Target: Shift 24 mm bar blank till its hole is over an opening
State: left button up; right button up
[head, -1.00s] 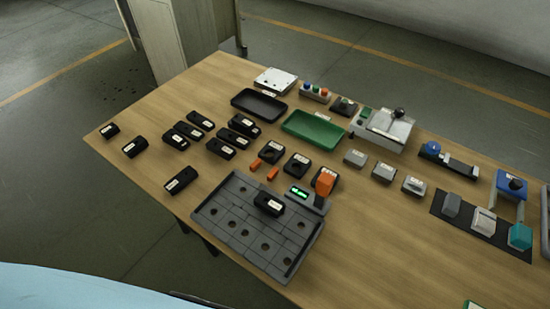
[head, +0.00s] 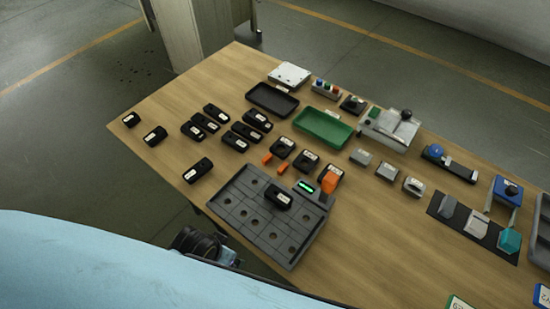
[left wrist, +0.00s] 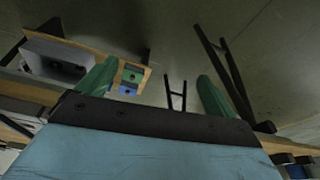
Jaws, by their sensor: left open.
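A black block (head: 279,197) with a white label, apparently the bar blank, lies on the dark grey plate (head: 290,262) near its far edge. Its label is too small to read, and I cannot tell whether its hole lies over an opening. The plate has several round holes and a raised rim. My left gripper (left wrist: 156,88) shows in the left wrist view, its two green fingers wide apart with nothing between them. It points past a table edge toward the floor, away from the block. My right gripper is in neither view.
Several similar black blocks (head: 199,170) lie left of and behind the plate. An orange-topped device (head: 329,182) with a green display stands at its far right corner. Black (head: 272,99) and green (head: 323,128) trays are farther back. Bare table lies right of the plate.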

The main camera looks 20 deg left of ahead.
pick_arm(q)
notch_tip(320, 180, up, 6)
jog(key=w+p, duration=0.1)
notch_tip(320, 180, up, 15)
jog(key=m+g+p, duration=0.2)
jog(key=g, duration=0.1)
send_over(278, 196)
jog(key=shift+f, duration=0.2)
notch_tip(278, 196, down, 13)
jog(key=shift+s+f+b, duration=0.1)
jog(key=shift+f+b, duration=0.1)
jog(key=shift+b, duration=0.7)
